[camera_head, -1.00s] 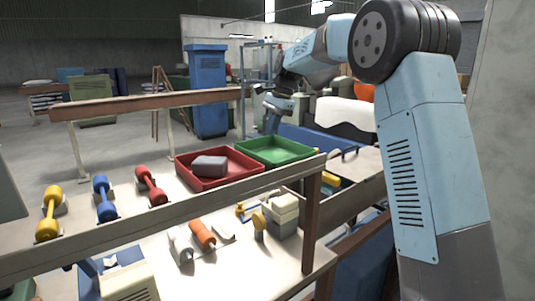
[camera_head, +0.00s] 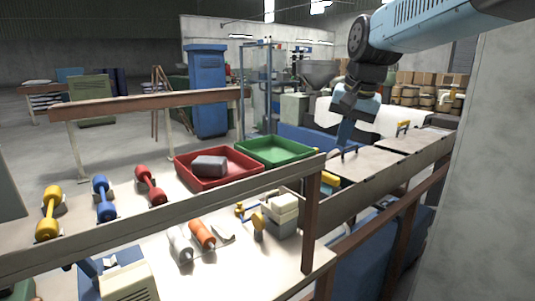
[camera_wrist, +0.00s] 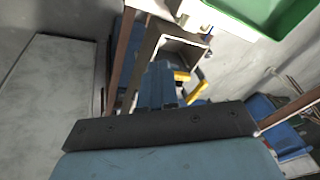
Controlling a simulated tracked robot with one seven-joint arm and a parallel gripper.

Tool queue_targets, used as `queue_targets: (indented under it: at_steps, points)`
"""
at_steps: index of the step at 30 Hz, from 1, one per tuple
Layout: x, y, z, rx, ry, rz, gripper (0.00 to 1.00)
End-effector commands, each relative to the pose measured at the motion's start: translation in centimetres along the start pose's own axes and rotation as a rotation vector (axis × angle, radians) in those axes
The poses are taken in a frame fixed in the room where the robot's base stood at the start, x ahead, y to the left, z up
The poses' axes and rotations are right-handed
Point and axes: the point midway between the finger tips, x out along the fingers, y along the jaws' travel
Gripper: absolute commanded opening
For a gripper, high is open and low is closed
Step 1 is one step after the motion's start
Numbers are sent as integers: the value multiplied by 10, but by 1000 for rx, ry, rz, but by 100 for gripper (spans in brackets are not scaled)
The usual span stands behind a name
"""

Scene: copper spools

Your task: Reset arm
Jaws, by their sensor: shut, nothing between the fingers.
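My light blue arm reaches in from the upper right in the head view. My gripper (camera_head: 342,148) hangs down at its end, over the grey-topped bench on the right, to the right of the green tray. It is shut with nothing in it. In the wrist view my gripper (camera_wrist: 158,75) shows as blue fingers close together, pointing up the picture. I cannot tell the exact height of its tips above the bench.
A green tray (camera_head: 274,151) looks empty. A red tray (camera_head: 234,178) holds a grey block (camera_head: 209,166). Red, blue and yellow spools lie at left on the table. A wooden rail (camera_head: 150,218) crosses in front. A concrete wall (camera_head: 490,180) stands at right.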

Motion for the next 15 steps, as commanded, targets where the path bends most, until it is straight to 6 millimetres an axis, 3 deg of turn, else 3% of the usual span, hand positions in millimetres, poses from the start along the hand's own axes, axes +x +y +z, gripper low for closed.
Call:
queue_targets:
  at_steps: [7, 15]
  points:
    - [-6, 54, 57, -139, 82, 20, 0]
    - [5, 103, 117, -291, 158, 54, 0]
